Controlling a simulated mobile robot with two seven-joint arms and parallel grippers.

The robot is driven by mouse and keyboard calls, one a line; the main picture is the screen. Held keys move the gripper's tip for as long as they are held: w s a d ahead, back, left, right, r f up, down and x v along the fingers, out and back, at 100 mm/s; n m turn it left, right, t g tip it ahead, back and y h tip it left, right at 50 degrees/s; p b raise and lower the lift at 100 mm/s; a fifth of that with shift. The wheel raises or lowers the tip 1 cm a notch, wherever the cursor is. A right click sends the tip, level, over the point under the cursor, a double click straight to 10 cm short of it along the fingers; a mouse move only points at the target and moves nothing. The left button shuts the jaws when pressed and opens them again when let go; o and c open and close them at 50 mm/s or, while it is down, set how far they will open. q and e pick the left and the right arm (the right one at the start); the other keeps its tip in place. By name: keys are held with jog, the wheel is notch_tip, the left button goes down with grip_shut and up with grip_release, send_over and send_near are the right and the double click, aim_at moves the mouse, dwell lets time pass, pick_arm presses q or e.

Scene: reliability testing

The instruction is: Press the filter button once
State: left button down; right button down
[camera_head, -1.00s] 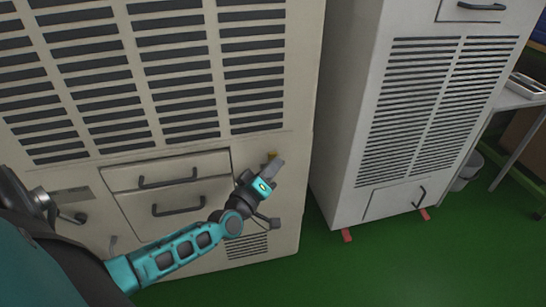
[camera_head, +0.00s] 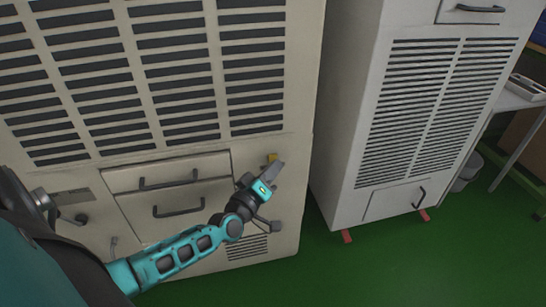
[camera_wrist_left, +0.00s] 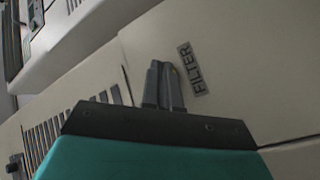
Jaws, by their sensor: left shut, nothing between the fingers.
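The FILTER label (camera_wrist_left: 192,69) is on the beige cabinet panel in the left wrist view, just right of my fingertips. A small yellow part (camera_head: 271,157) shows on the cabinet front in the head view, right beside my left gripper's tip; it may be the filter button, but I cannot tell for sure. My left gripper (camera_head: 279,166) is shut and empty, pointing at the panel. Its fingers (camera_wrist_left: 161,68) also show in the left wrist view, next to the label. They hide the spot behind them, and I cannot tell whether they touch the panel.
The beige cabinet (camera_head: 295,120) has wide vents and two drawer fronts (camera_head: 175,190) with dark handles. A second pale cabinet (camera_head: 345,130) stands to the right, beyond a narrow gap. A table (camera_head: 515,100) is at the far right. The green floor (camera_head: 380,270) is clear in front.

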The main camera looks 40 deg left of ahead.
pick_arm(q)
jog(key=shift+s+d, duration=0.2)
jog(key=s+d+p, duration=0.2)
jog(key=s+d, duration=0.1)
jog(key=d, duration=0.1)
jog(key=shift+s, duration=0.15)
dwell(0.4)
dwell(0.7)
